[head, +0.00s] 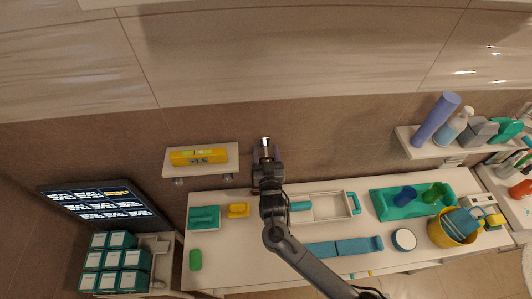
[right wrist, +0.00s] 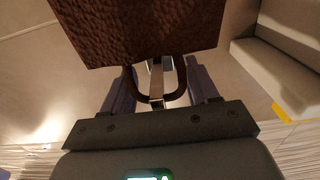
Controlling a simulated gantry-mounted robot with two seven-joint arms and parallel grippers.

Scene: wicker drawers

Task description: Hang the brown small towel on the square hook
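The brown small towel (right wrist: 140,28) shows as a dark textured block at the top of the right wrist view. Its dark brown loop (right wrist: 181,90) curves down between my right gripper's fingers. A silver metal square hook (right wrist: 156,82) lies within the loop's outline; whether it bears the towel I cannot tell. In the head view, the hook (head: 266,142) is a small bright piece on the wall. My right gripper (head: 266,154) is just below it, fingers apart, one on each side of the loop (right wrist: 160,92). The towel cannot be made out in the head view. My left gripper is not in view.
Below is a counter (head: 240,275) with trays and cups. Another shelf (head: 421,151) with bottles is at right. A dark screen (head: 102,205) stands at left. The upper wall is clear.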

